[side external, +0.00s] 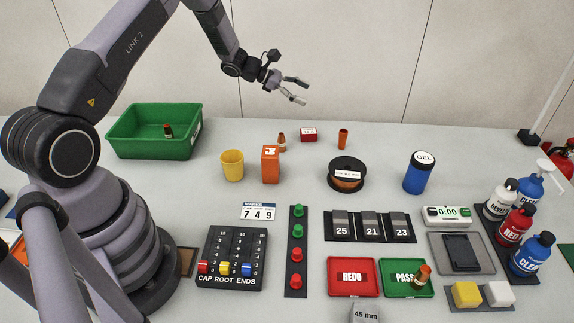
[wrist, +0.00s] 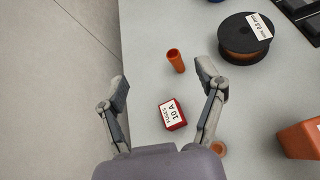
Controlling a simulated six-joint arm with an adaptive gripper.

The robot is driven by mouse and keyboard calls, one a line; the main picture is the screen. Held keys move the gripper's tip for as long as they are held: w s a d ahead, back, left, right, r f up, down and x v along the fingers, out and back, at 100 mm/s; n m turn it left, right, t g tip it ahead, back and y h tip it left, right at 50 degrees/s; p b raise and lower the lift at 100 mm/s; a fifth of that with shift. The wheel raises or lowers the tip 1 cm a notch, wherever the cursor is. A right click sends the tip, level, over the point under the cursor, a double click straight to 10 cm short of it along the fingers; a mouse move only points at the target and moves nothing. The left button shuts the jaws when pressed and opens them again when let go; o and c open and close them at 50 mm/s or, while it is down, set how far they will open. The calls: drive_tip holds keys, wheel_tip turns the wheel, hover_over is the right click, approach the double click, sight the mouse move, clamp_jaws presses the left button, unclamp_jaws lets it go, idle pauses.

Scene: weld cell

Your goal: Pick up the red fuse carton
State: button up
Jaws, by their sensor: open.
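The red fuse carton (side external: 308,134) is a small red box with a white label, lying on the grey table toward the back in the side external view. In the wrist view the carton (wrist: 173,114) shows its label reading "FUSES 10 A", between the lines of the two fingers and slightly nearer the right one. My gripper (side external: 300,90) is open and empty, in the air above and behind the carton. In the wrist view my gripper (wrist: 163,82) has its fingers spread wide, apart from the carton.
An orange tube (wrist: 175,60) stands near the right fingertip. An orange-brown nozzle (side external: 282,142) stands left of the carton. A wire spool (side external: 347,172), an orange box (side external: 270,165) and a yellow cup (side external: 232,165) stand farther forward. A green bin (side external: 150,145) is at left.

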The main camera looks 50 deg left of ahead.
sight(306, 131)
drive_tip(key=a+f+n, duration=0.1)
drive_tip(key=f, duration=0.3)
drive_tip(key=a+f+n+t, duration=0.1)
drive_tip(key=f, duration=0.3)
drive_tip(key=w+a+f+n+y, duration=0.1)
drive_tip(key=f, duration=0.3)
drive_tip(key=shift+a+t, duration=0.25)
drive_tip(key=shift+t, duration=0.15)
drive_tip(key=shift+f, duration=0.6)
drive_tip(key=x, duration=0.5)
drive_tip(key=shift+f, duration=0.3)
drive_tip(key=shift+c, duration=0.2)
drive_tip(key=c, duration=1.2)
